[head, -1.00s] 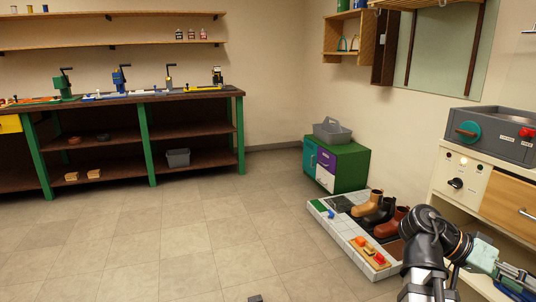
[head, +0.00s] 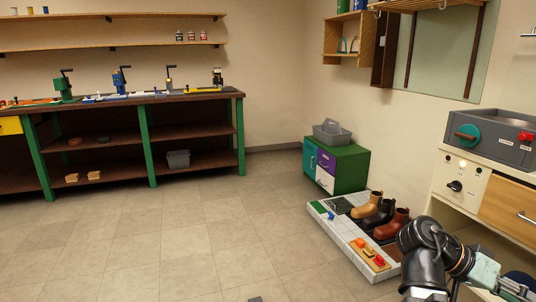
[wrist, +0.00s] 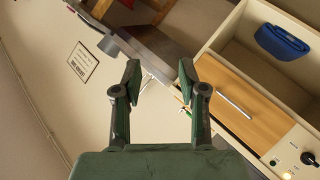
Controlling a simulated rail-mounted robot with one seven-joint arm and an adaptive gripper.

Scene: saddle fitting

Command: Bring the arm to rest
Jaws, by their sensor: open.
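My gripper (wrist: 160,82) is open and empty in the wrist view, its two green-and-dark fingers spread apart with nothing between them. Past the fingers the wrist view shows a wooden drawer front (wrist: 235,105) with a metal handle. In the head view my arm (head: 432,255) rises at the lower right, and its end runs off toward the right edge, so the fingers are not shown clearly there.
A cream cabinet (head: 455,205) with a grey machine (head: 490,135) on top stands close on the right. A white tiled platform (head: 350,243) with boots (head: 367,204) lies beside my arm. A workbench (head: 190,98) stands at the far left. The middle floor is clear.

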